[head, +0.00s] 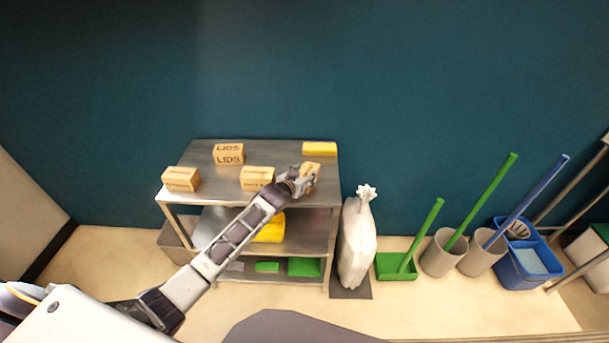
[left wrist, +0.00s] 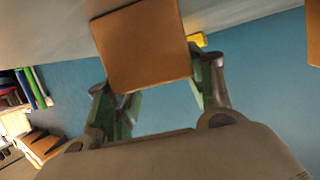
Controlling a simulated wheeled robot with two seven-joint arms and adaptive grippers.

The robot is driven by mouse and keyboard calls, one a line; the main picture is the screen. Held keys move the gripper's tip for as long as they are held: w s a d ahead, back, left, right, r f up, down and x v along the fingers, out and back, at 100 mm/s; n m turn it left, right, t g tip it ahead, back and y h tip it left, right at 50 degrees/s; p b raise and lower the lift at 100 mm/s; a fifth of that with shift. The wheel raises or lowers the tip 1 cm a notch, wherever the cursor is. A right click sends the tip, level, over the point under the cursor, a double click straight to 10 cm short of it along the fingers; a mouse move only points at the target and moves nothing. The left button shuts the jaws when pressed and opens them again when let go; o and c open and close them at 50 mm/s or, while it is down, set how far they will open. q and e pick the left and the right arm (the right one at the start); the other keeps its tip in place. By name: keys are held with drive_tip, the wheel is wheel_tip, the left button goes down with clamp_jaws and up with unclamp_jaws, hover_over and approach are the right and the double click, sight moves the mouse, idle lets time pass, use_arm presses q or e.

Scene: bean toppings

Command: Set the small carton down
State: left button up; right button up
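The small carton (head: 311,171) is an orange-brown box at the right end of the steel cart's top shelf (head: 215,188). My left gripper (head: 303,181) reaches it from the front and partly hides it. In the left wrist view the carton (left wrist: 143,45) sits between the two green-padded fingers (left wrist: 165,92), which look closed against its sides. I cannot tell whether its base touches the shelf. My right gripper is not in view.
More cartons stand on the top shelf: one at the left (head: 181,179), one in the middle (head: 257,178), and a LIDS box (head: 228,154) behind. A yellow item (head: 319,148) lies at the back right edge. A white sack (head: 357,240) stands right of the cart.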

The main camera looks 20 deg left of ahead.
use_arm(q)
drive_tip(key=o, duration=0.4)
drive_tip(key=shift+o, duration=0.2)
drive_tip(key=shift+r, duration=0.15)
drive_tip(key=shift+s, duration=0.1)
drive_tip(key=v, duration=1.1)
drive_tip(key=shift+s, duration=0.4)
drive_tip(key=shift+r, duration=0.15)
